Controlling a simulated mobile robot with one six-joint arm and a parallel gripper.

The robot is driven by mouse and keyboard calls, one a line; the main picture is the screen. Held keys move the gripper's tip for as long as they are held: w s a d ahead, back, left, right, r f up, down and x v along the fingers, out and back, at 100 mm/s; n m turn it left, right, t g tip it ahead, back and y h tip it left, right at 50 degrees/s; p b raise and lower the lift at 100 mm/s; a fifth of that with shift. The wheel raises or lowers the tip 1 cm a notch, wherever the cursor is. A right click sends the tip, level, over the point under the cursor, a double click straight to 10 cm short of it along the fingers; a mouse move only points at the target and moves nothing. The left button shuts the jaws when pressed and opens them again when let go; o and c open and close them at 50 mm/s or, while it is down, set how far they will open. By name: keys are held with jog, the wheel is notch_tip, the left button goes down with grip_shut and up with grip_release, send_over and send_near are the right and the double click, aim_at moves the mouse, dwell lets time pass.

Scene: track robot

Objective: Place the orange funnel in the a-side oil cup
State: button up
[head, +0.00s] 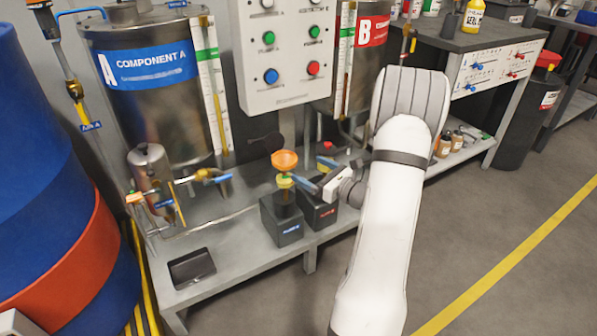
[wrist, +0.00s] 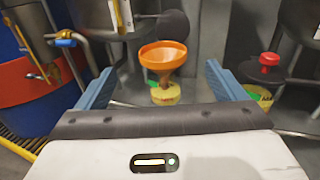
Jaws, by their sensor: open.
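The orange funnel (head: 285,160) stands upright with its wide mouth up, on top of a small yellow-labelled cup (head: 284,182) at the black block with a blue label, on the A side. In the wrist view, the funnel (wrist: 163,54) sits over the yellow cup (wrist: 165,95), its spout reaching down to the cup's top; how deep it goes in is hidden. My gripper (head: 313,173) is open and empty, just right of the funnel in the head view. In the wrist view, its blue fingers (wrist: 162,86) are spread either side of the cup, apart from it.
A red-topped cup (wrist: 268,68) stands to the right. The black block with a red label (head: 318,207) is beside the blue-labelled block (head: 282,222). Tank A (head: 155,110) and a button panel (head: 285,50) rise behind.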

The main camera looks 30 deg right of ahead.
jog(key=s+a+r+n+g+y, duration=0.1)
jog(key=a+r+n+g+y, duration=0.2)
jog(key=a, duration=0.4)
jog(key=s+a+n+g+y, duration=0.2)
jog(key=a+n+g, duration=0.1)
jog(key=a+n, duration=0.25)
jog(key=s+a+r+n+g+h, duration=0.1)
jog(key=s+a+n+g, duration=0.9)
jog(key=a, duration=0.3)
jog(key=s+d+r+n+h, duration=0.2)
jog(key=s+n+h, duration=0.8)
jog(key=n, duration=0.3)
jog(key=shift+s+d, duration=0.2)
jog(key=shift+s, duration=0.25)
jog(key=shift+c, duration=0.5)
